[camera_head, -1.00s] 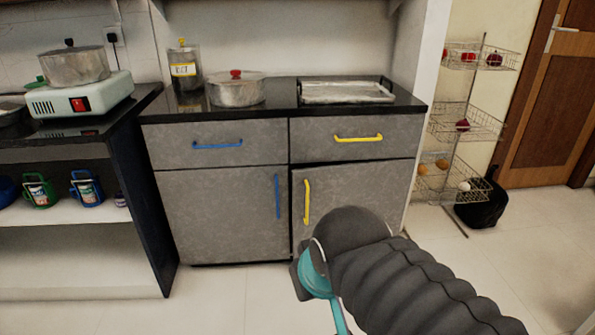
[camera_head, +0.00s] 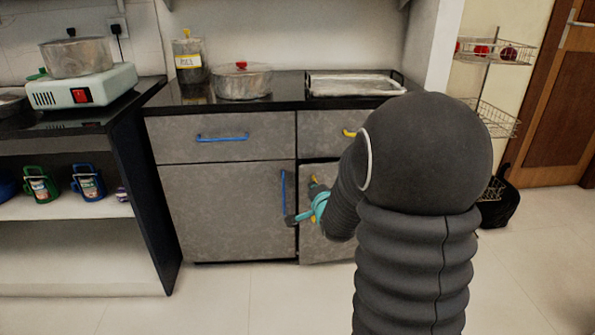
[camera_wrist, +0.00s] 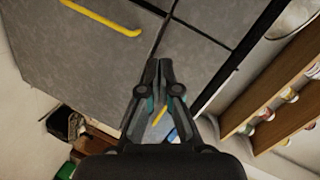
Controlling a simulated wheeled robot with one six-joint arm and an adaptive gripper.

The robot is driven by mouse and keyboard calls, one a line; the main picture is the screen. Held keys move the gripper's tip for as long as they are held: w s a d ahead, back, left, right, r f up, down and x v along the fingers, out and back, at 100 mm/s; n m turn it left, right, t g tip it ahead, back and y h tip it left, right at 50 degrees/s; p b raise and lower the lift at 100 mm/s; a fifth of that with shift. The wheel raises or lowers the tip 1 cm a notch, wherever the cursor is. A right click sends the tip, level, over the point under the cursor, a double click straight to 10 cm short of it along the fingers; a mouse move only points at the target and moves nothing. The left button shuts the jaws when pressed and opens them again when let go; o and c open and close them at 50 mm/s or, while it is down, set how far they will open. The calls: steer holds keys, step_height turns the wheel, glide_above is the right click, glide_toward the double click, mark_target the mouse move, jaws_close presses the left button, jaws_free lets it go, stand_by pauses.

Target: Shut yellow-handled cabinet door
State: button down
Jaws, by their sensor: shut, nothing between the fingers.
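The grey cabinet door (camera_head: 318,246) with the yellow handle is on the lower right of the cabinet. It looks slightly ajar, with a dark gap along its upper and left edges. Its yellow handle (camera_head: 313,182) is mostly hidden by my gripper and arm in the head view. My gripper (camera_head: 292,219) is shut and empty, in front of the door's left edge by the handle. Whether it touches the door is unclear. In the wrist view, the closed fingertips (camera_wrist: 158,66) lie over grey panels, and a yellow bar (camera_wrist: 160,115) shows behind the fingers.
The neighbouring door has a blue handle (camera_head: 284,197) close to my gripper. A drawer with a yellow handle (camera_head: 349,132) is above. The counter holds a tray (camera_head: 352,87) and a pot (camera_head: 242,82). A wire rack (camera_head: 497,119) stands right. Floor in front is clear.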

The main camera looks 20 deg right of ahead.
steer(key=w+d+f+m+t, duration=0.2)
steer(key=w+d+f+m, duration=0.15)
steer(key=f, duration=0.25)
steer(key=m+t+p, duration=0.1)
steer(key=m, duration=0.1)
glide_toward(313, 169)
steer(key=shift+n, duration=0.25)
steer(key=w, duration=0.4)
steer(key=w+d, duration=0.1)
steer(key=w, duration=0.2)
steer(key=shift+w, duration=0.1)
steer(key=shift+f, duration=0.1)
